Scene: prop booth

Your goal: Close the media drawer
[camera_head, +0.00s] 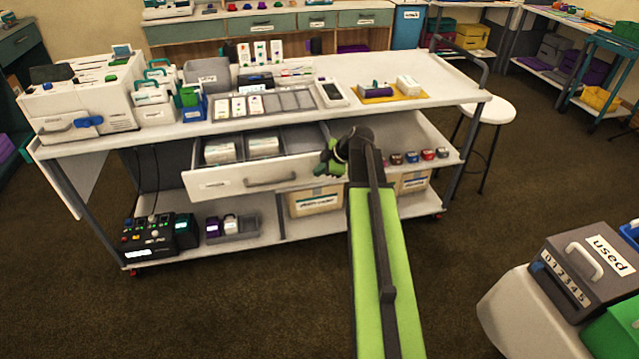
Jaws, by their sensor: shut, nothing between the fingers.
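The media drawer (225,182) hangs under the top of the white cart and is pulled out, its inside showing. It has a white front with a grey bar handle (272,181) and a small label at left. White boxes (220,149) lie in its compartments. My gripper (328,164), dark with green fingers, is shut and empty at the right end of the drawer front. I cannot tell whether it touches the front. My arm covers part of the cart just right of the drawer.
The cart top (410,118) holds trays, boxes and a yellow mat. Small coloured jars (412,157) stand on the shelf right of my arm. A black control box (158,235) and a cardboard box (316,201) sit below. A grey box marked "used" (588,262) stands at right. Carpet in front is clear.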

